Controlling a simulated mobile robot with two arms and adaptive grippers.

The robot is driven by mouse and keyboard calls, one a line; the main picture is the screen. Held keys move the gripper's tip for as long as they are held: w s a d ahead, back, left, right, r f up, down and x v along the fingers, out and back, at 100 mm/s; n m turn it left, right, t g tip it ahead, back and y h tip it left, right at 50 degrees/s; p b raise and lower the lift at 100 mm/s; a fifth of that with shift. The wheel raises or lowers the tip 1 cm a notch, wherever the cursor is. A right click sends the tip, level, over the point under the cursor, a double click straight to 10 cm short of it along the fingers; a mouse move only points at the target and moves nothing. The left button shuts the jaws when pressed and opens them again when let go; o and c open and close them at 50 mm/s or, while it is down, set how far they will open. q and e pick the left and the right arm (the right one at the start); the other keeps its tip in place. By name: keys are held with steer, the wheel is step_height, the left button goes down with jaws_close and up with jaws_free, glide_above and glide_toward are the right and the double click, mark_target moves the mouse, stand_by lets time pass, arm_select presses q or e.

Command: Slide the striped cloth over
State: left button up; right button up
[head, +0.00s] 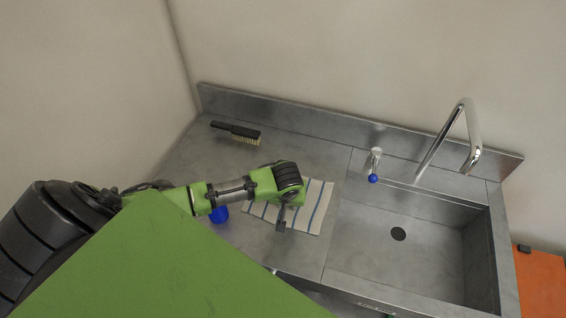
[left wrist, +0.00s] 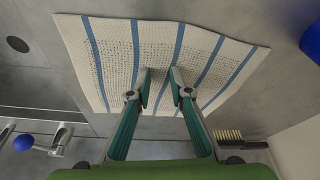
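The striped cloth (head: 317,205) is white with blue stripes and lies flat on the steel counter left of the sink. In the head view my left arm covers part of it. The cloth also fills the upper middle of the left wrist view (left wrist: 205,68). My left gripper (head: 281,226) points down over the cloth. In the left wrist view its two fingertips (left wrist: 161,80) are apart with a small gap and only cloth visible between them. Whether the tips touch the cloth I cannot tell. My right gripper is not in view.
A brush (head: 236,132) lies at the counter's back left. A blue object (head: 219,214) is partly hidden behind my left arm. The sink basin (head: 398,262) is empty, with a tall faucet (head: 471,130) and a blue-tipped tap (head: 374,165) behind it.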

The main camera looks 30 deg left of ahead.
arm_select(q)
steer(key=shift+s+d+f, duration=0.1)
steer(key=shift+s+d, duration=0.4)
steer(key=shift+s, duration=0.45)
steer(key=shift+s+d+r, duration=0.1)
steer(key=shift+s+d, duration=0.4)
steer(key=shift+s, duration=0.4)
steer(key=shift+s+d+f, duration=0.1)
steer(key=shift+s+d, duration=0.4)
steer(key=shift+s, duration=0.45)
step_height(320, 180, up, 7)
